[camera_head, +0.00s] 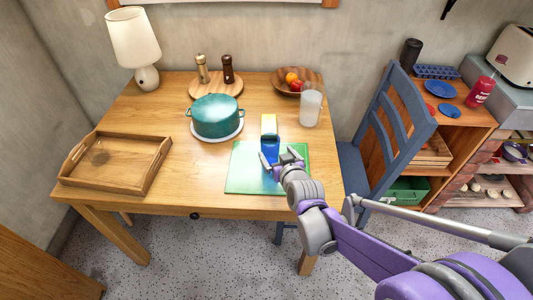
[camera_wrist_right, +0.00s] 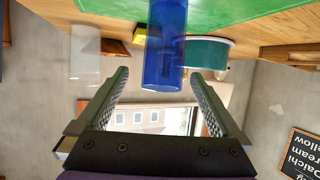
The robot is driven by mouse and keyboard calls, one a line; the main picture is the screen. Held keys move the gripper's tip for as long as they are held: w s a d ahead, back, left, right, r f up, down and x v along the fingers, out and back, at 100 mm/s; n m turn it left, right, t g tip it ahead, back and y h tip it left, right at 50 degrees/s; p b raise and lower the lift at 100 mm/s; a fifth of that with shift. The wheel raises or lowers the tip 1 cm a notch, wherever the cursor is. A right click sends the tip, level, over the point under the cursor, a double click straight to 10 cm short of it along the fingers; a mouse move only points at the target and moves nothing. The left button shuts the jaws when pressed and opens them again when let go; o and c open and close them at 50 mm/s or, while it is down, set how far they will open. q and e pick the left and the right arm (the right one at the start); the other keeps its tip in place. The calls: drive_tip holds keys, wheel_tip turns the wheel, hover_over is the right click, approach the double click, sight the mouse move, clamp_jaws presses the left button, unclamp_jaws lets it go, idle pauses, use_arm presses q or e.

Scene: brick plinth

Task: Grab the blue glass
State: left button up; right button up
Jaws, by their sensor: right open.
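The blue glass (camera_head: 270,147) stands on the green mat (camera_head: 244,172) on the wooden table. My right gripper (camera_head: 283,160) is at the glass, reaching in from the right. In the right wrist view the blue glass (camera_wrist_right: 165,50) is between and just beyond the fingertips of the open right gripper (camera_wrist_right: 160,80), with gaps on both sides. The gripper hides part of the glass's lower side in the head view. My left gripper is not in view.
A yellow object (camera_head: 269,122) stands just behind the glass. A teal pot (camera_head: 216,116), a frosted glass (camera_head: 310,108) and a fruit bowl (camera_head: 288,90) are farther back. A wooden tray (camera_head: 152,178) lies left. A blue chair (camera_head: 384,125) stands at the table's right.

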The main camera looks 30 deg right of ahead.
sight(268, 143)
drive_tip(key=x, duration=0.4)
drive_tip(key=b+x, duration=0.1)
drive_tip(key=x, duration=0.4)
drive_tip(key=shift+w+a+r, duration=0.1)
drive_tip(key=shift+w+a, duration=0.05)
drive_tip(key=shift+a, duration=0.05)
drive_tip(key=shift+c, duration=0.3)
drive_tip(key=shift+r, duration=0.1)
drive_tip(key=c, duration=1.5)
